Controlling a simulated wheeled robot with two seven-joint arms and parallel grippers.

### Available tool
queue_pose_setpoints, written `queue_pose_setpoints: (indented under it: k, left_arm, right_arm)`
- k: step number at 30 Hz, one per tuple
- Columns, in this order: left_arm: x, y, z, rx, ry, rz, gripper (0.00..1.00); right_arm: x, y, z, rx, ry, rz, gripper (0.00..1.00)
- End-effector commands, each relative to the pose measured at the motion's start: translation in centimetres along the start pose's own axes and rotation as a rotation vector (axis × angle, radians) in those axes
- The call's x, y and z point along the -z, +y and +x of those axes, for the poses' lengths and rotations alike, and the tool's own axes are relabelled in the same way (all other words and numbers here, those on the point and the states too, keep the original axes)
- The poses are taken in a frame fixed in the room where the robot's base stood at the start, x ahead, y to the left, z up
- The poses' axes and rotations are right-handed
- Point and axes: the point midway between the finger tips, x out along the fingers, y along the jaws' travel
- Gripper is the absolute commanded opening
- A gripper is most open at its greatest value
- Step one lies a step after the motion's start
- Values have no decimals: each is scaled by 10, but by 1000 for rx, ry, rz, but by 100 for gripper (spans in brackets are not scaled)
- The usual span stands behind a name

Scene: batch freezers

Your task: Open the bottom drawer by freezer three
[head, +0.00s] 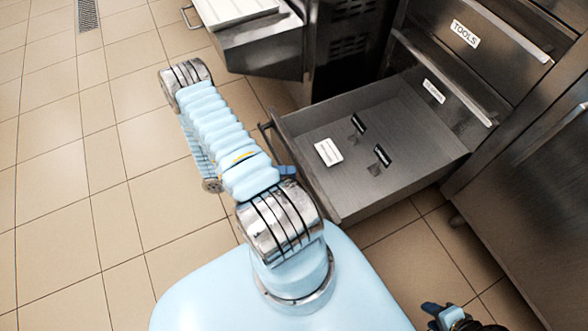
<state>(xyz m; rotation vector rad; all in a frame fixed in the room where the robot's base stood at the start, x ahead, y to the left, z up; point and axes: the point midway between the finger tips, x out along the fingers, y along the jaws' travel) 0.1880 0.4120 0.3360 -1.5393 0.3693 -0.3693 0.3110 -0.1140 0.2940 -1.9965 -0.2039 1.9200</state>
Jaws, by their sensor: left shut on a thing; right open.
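The bottom drawer (400,188) is a grey metal drawer pulled out from the steel cabinet, low above the tiled floor. Inside lie a white labelled item (328,152) and two small dark-handled tools (358,124). Its dark bar handle (264,130) runs along the front edge, partly hidden by my arm. My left gripper (287,171) is at the drawer's front, shut on the handle; only a blue finger part shows, and the grip itself is mostly hidden. My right gripper (444,316) is open and empty at the lower right, away from the drawer.
Above are a closed drawer labelled TOOLS (465,33) and another closed drawer with a small label (433,91). A steel panel (535,180) is at right. Tiled floor (90,190) at left is clear.

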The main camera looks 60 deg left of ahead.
Motion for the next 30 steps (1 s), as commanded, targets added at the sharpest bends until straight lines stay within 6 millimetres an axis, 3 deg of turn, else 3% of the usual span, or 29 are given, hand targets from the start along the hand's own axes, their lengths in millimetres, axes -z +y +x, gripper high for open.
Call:
queue_pose_setpoints:
  k: [15,16,19,30]
  left_arm:
    - [1,0,-5,-2,-1,2,0]
    - [1,0,-5,-2,-1,2,31]
    - [1,0,-5,-2,-1,2,46]
    - [1,1,-10,-2,-2,2,47]
  right_arm:
    - [0,0,0,0,0,0,43]
    - [0,0,0,0,1,0,43]
    - [0,0,0,0,0,0,43]
    - [0,1,2,0,1,0,43]
